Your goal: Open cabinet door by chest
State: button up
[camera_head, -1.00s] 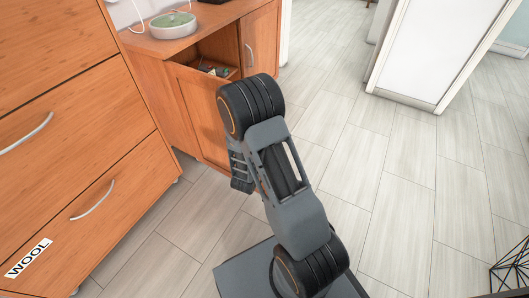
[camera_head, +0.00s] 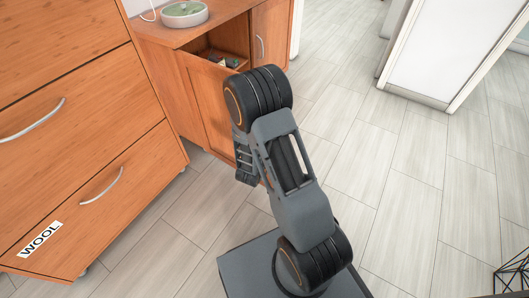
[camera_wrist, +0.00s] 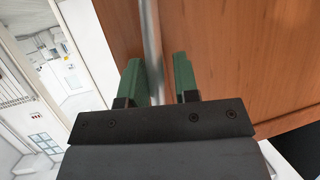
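The wooden cabinet (camera_head: 200,95) stands beside the tall chest of drawers (camera_head: 75,90) in the head view. Its right door (camera_head: 270,40) has a vertical metal handle (camera_head: 261,46). The upper left part of the cabinet is open, with small items inside. In the wrist view, my gripper (camera_wrist: 168,78) has its green fingers on either side of a metal bar handle (camera_wrist: 152,45) in front of a wooden panel (camera_wrist: 250,50). The handle lies close to the left finger, with a gap to the right finger.
A round dish (camera_head: 184,14) sits on the cabinet top. The chest bears a WOOL label (camera_head: 40,240). A white partition (camera_head: 440,50) stands at the upper right and a black wire object (camera_head: 515,272) at the lower right. The tiled floor between is clear.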

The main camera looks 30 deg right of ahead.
jog(key=p+v, duration=0.4)
jog(key=v, duration=0.9)
jog(key=shift+p, duration=0.35)
jog(key=shift+s+a+r, duration=0.1)
jog(key=shift+s+a, duration=0.05)
